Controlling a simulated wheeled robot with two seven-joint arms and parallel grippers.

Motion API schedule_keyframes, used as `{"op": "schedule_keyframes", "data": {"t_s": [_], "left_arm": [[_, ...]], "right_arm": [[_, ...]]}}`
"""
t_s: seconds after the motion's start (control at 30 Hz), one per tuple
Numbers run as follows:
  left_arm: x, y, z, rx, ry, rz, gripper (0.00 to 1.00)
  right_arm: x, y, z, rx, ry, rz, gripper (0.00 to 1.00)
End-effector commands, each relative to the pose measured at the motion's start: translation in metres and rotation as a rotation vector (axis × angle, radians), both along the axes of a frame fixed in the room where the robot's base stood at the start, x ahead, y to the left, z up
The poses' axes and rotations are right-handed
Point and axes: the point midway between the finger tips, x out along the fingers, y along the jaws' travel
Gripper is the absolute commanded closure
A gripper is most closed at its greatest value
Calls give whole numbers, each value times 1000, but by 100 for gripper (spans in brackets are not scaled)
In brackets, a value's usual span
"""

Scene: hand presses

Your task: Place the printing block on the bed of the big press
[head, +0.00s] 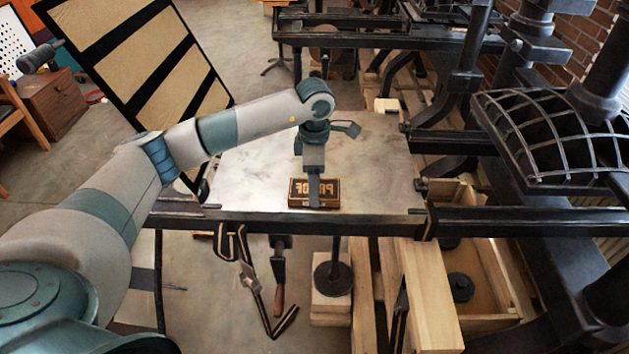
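The printing block (298,193) is a small dark-edged block with raised tan letters on its face. It is at the front part of the pale, flat bed (250,150) of the big press, near the dark front rail. I cannot tell whether it rests on the bed or is just above it. My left gripper (314,193) points down at the block, and a finger covers the middle of the block. The other finger is hidden, so its opening and grip are unclear. My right gripper is out of view.
The dark press frame (520,222) and a ribbed curved part (560,135) stand at the right. A slatted panel (130,60) leans behind my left arm. Wooden beams (425,295) and hanging tools are below the front rail. The bed around the block is clear.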

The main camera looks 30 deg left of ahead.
Motion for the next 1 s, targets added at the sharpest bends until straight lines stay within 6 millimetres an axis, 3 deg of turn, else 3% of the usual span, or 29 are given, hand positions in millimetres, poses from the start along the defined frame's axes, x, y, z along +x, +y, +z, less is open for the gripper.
{"op": "schedule_keyframes", "data": {"t_s": [0.27, 0.3, 0.37, 0.83, 1.0], "left_arm": [[0, 0, -3, 0, -1, 0, 70], [0, 0, -3, 0, 0, 0, 33], [0, 0, -3, 0, 0, 0, 19], [0, 0, 2, 0, 0, 1, 19], [1, 0, 16, 1, -4, 1, 19]], "right_arm": [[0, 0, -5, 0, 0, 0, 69], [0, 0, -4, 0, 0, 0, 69], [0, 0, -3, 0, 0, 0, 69], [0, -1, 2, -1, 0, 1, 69], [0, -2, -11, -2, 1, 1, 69]]}}
